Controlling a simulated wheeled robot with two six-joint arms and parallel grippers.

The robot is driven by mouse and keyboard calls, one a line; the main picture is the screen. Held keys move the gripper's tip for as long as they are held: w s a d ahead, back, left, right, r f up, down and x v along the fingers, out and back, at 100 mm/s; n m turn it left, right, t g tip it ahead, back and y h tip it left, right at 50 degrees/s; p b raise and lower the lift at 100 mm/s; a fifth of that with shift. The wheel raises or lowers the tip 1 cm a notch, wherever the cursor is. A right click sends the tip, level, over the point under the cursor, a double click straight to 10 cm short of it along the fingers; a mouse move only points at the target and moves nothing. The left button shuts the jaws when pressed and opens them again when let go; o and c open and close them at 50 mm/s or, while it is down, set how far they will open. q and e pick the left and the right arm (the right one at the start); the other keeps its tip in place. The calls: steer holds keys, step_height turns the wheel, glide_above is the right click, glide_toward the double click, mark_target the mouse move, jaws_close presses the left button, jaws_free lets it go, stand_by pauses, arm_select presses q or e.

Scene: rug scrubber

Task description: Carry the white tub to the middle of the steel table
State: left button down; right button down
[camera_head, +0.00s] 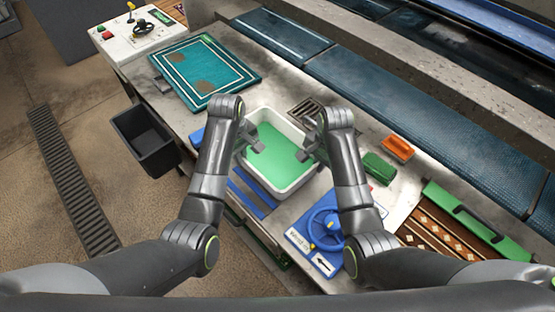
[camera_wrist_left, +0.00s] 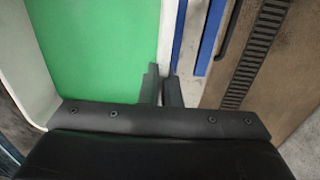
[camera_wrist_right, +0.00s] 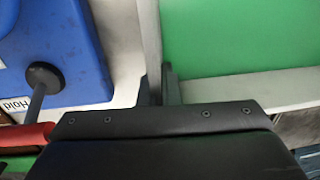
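The white tub (camera_head: 287,193), holding flat green contents, is in the middle of the head view, over the steel table (camera_head: 181,119) near its front edge. I cannot tell whether its base touches the table. My left gripper (camera_head: 252,143) is at the tub's left wall. In the left wrist view its fingers (camera_wrist_left: 162,88) are close together with the white rim (camera_wrist_left: 169,38) between them. My right gripper (camera_head: 316,148) is at the right wall. In the right wrist view its fingers (camera_wrist_right: 157,88) close on either side of the wall (camera_wrist_right: 151,35).
A teal framed mat (camera_head: 208,70) lies on the table's left part. A green block (camera_head: 379,167), an orange brush (camera_head: 397,148) and a blue handwheel panel (camera_head: 318,232) are to the right. Blue strips (camera_head: 250,194) lie at the front. A black bin (camera_head: 144,140) stands left.

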arm_select(q)
steer(key=shift+a+f+b, duration=0.1)
steer(key=shift+f+b, duration=0.45)
steer(key=shift+f, duration=0.15)
arm_select(e)
steer(key=shift+d+f, duration=0.1)
steer(key=shift+f, duration=0.6)
arm_select(q)
steer(key=c, duration=1.6)
jaws_free()
steer(key=shift+c, duration=0.2)
arm_select(e)
steer(key=c, duration=1.6)
jaws_free()
steer(key=shift+c, duration=0.2)
arm_select(q)
steer(key=o, duration=0.8)
arm_select(e)
steer(key=shift+o, duration=0.2)
steer(key=o, duration=0.8)
steer(key=shift+c, duration=0.2)
arm_select(q)
steer(key=shift+r, duration=0.25)
arm_select(e)
steer(key=shift+r, duration=0.2)
